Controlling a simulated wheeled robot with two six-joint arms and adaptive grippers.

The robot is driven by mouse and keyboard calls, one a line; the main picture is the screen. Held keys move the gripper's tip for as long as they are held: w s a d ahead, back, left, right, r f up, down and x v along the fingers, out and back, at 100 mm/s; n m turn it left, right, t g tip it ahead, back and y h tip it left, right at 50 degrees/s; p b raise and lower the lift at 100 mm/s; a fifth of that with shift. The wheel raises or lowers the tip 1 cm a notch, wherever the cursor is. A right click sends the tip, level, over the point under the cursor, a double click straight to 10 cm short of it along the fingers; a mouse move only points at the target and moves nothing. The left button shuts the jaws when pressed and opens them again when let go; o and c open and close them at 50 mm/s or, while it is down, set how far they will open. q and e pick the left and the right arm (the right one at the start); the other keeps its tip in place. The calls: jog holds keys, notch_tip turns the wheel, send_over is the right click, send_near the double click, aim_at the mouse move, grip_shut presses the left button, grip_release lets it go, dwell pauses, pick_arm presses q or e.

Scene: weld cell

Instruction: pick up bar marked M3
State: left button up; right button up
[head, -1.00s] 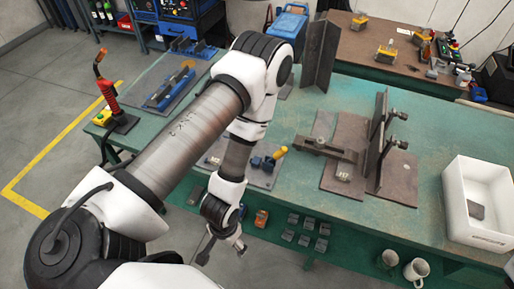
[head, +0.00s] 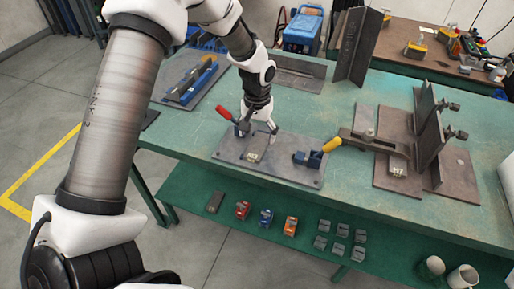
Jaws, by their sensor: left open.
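My left gripper (head: 259,132) is open, pointing down over the back part of a grey fixture plate (head: 230,157) on the green table. A red-handled clamp (head: 232,119) stands beside its left finger, and a small light block with a marking (head: 253,156) is on the plate just in front of the fingers. A blue clamp with a yellow handle (head: 312,157) sits at the plate's right. I cannot read M3 on anything. My right gripper is not in view.
A welding fixture (head: 375,178) with upright plates and clamps stands at right. A tall angled steel piece (head: 362,45) stands behind. A blue-clamped fixture (head: 185,82) is at the back left. The lower shelf (head: 400,215) holds small clamps, blocks and mugs.

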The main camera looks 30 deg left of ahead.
aim_at(258, 145)
pick_arm(q)
notch_tip(258, 145, down, 3)
jog(key=shift+d+f, duration=0.1)
jog(key=shift+f, duration=0.05)
jog(key=c, duration=1.2)
